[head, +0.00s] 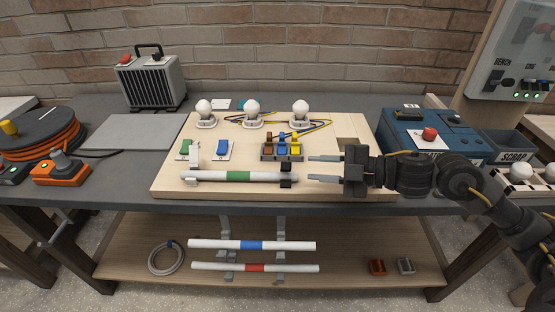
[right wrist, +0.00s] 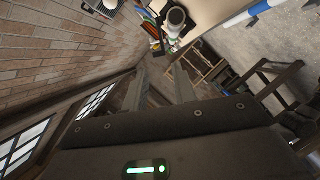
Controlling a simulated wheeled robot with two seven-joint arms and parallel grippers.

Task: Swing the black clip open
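The black clip (head: 287,168) sits near the right end of a white tube with a green band (head: 262,177) on the wooden board. It wraps over the tube and looks closed. At the tube's left end is a white clip (head: 194,152) with its upper part standing up. My right gripper (head: 325,169) is open and empty, to the right of the black clip, its fingers pointing left at it without touching. In the right wrist view the fingers (right wrist: 163,88) are spread, with the tube's end (right wrist: 177,16) and dark clip beyond them. My left gripper is not in view.
The wooden board (head: 167,186) also carries three white bulbs (head: 252,107), switches and a terminal block (head: 281,149) close behind the clip. A blue box with a red button (head: 429,134) stands behind my right arm. Two tubes (head: 251,245) lie on the lower shelf.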

